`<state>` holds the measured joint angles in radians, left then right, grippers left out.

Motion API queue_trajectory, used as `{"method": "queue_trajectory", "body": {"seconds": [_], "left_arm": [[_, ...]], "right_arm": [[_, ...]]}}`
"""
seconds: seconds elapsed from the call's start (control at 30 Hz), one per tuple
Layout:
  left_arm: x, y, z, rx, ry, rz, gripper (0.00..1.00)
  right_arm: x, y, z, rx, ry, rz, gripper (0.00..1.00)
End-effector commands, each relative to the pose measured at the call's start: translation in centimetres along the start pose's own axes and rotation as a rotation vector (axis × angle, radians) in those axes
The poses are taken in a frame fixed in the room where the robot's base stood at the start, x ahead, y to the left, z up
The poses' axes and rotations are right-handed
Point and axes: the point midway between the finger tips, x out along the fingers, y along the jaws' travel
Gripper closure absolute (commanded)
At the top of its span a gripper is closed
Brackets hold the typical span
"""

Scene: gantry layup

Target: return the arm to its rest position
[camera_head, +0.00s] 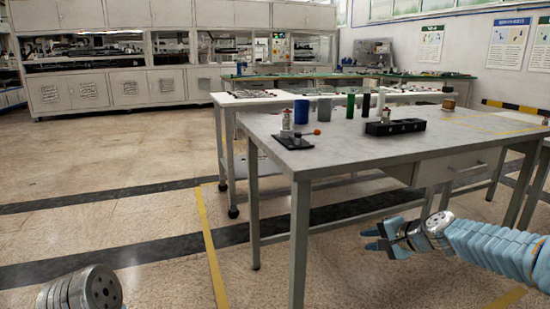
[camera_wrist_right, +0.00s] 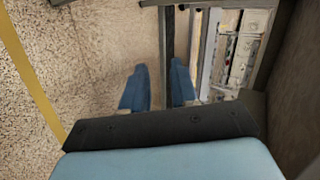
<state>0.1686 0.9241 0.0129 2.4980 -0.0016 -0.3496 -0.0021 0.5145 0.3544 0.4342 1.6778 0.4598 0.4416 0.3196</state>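My right arm comes in from the right in the head view, with light blue ribbed covering. Its gripper (camera_head: 371,239) has blue fingers pointing left and sits in front of the grey table (camera_head: 380,151), lower than its top. In the right wrist view the two blue fingers (camera_wrist_right: 160,86) stand apart with nothing between them, so it is open and empty. A round metal part of mine, apparently the left arm, shows at the bottom left of the head view. The left gripper itself is not visible.
On the table are a small stand with a red-knobbed lever (camera_head: 293,138), a black block with holes (camera_head: 394,127) and several cylinders, including a green one (camera_head: 350,106). A second white table stands behind. Table legs are near the right gripper. The floor at left is clear.

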Motion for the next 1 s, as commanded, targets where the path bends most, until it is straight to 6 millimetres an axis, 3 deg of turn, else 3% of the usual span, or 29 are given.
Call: {"method": "queue_trajectory", "body": {"seconds": [0.1,0.23,0.37,0.5,0.6,0.7,1.0], "left_arm": [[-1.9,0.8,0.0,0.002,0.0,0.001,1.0],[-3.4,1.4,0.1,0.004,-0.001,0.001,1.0],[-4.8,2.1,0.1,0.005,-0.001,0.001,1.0],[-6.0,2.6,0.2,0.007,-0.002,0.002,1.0],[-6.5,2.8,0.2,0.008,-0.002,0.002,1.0],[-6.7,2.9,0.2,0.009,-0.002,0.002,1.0],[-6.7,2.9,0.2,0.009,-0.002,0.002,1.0]], "right_arm": [[5.2,7.8,4.4,-0.071,-0.059,0.157,0.72],[8.4,16.8,10.7,-0.198,-0.14,0.313,0.72],[8.4,25.3,18.2,-0.357,-0.258,0.439,0.72],[5.6,32.0,25.1,-0.516,-0.389,0.519,0.72],[3.5,34.8,28.3,-0.595,-0.459,0.545,0.72],[2.1,36.2,30.0,-0.639,-0.501,0.555,0.72],[1.6,36.7,30.5,-0.654,-0.514,0.557,0.72]]}}
